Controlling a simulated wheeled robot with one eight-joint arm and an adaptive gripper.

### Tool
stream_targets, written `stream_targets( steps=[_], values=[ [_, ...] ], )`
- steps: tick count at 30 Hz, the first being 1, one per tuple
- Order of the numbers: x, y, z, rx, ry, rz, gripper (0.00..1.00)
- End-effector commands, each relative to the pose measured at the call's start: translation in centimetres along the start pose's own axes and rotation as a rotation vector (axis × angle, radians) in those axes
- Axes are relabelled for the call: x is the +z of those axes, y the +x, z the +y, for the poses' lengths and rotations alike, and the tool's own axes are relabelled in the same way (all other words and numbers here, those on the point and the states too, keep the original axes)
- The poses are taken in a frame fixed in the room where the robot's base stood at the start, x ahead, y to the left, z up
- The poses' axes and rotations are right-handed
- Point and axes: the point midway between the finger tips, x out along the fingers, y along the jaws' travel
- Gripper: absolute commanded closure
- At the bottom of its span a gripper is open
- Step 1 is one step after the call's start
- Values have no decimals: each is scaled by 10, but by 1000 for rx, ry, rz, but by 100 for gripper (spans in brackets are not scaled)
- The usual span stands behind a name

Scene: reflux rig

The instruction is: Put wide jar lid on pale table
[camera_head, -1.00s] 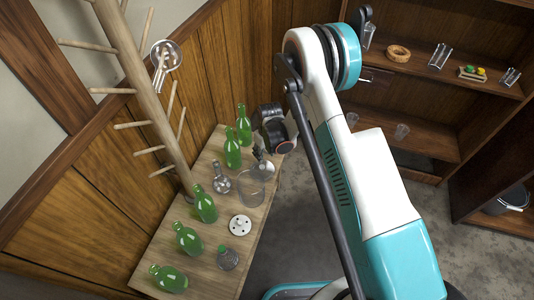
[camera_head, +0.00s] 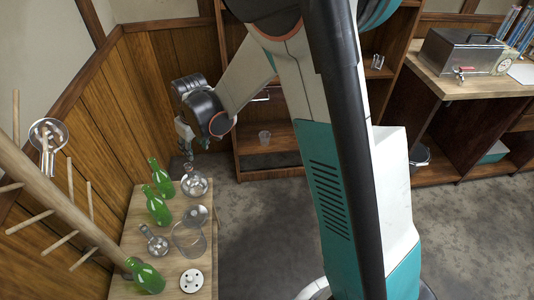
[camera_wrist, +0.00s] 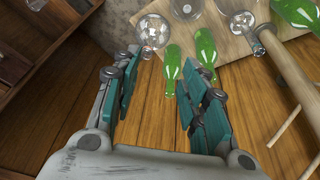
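The pale table (camera_head: 126,232) is a light wooden top at the lower left of the head view. A white disc with small holes and a knob (camera_head: 192,281) lies flat on it; a greyish round disc (camera_head: 197,214) is beside a clear wide jar (camera_head: 189,239). I cannot tell which disc is the wide jar lid. My gripper (camera_head: 189,148) is above and past the table's far end, near a round glass flask (camera_head: 194,184). In the wrist view, my gripper (camera_wrist: 161,60) has its fingers apart with nothing held between them; the table edge (camera_wrist: 236,47) is beyond.
Several green bottles (camera_head: 158,209) and a small flask (camera_head: 155,243) crowd the table. A wooden peg stand (camera_head: 60,204) leans across its left side. A wooden wall is behind. Shelves (camera_head: 262,152) stand at the back; open floor (camera_head: 250,225) is right of the table.

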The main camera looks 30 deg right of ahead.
Motion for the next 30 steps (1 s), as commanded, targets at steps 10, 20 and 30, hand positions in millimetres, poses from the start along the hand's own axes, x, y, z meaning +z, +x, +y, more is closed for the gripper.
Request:
stream_targets(
  steps=[10, 20, 30],
  values=[
    [47, -119, 17, 43, 111, 88, 60],
    [114, -197, 19, 82, 211, 172, 60],
    [193, -238, 12, 121, 312, 260, 60]
  ],
)
